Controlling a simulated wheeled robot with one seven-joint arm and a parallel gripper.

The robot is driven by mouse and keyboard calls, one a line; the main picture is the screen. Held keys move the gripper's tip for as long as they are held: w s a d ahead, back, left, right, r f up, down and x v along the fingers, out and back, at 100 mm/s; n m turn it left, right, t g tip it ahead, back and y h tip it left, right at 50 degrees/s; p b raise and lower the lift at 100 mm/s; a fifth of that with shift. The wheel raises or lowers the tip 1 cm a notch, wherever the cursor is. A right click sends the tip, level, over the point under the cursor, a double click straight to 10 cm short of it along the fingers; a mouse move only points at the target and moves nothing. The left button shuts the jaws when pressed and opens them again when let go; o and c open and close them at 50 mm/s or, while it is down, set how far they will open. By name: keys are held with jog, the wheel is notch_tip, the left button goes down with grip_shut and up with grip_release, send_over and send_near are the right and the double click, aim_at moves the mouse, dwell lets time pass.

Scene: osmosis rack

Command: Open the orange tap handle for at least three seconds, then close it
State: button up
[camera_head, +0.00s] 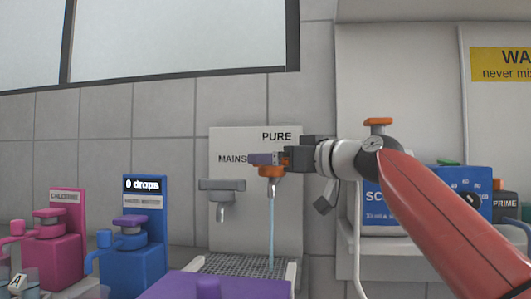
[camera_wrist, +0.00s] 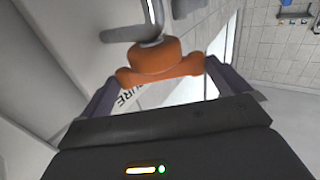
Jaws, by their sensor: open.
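The orange tap handle (camera_head: 270,172) sits under the PURE label on the white wall panel (camera_head: 228,140). A thin blue stream of water (camera_head: 271,232) runs down from its tap. In the wrist view the orange handle (camera_wrist: 157,62) lies between the finger ends, its two lobes pointing toward them, with the grey spout beyond it. My gripper (camera_head: 268,159) is at the handle, its fingers apart on either side. In the wrist view my gripper (camera_wrist: 160,88) is open around the handle; I cannot tell whether a finger touches it.
A grey MAINS tap (camera_head: 221,190) is close on the left. A grated drain (camera_head: 240,264) lies below. Pink (camera_head: 55,250) and blue (camera_head: 132,245) dispensers stand at left, a purple object (camera_head: 210,288) in front. A shelf with blue boxes (camera_head: 385,215) is at right.

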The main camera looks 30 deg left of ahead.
jog(key=shift+p+x, duration=0.8)
jog(key=shift+x, duration=1.3)
jog(key=c, duration=0.7)
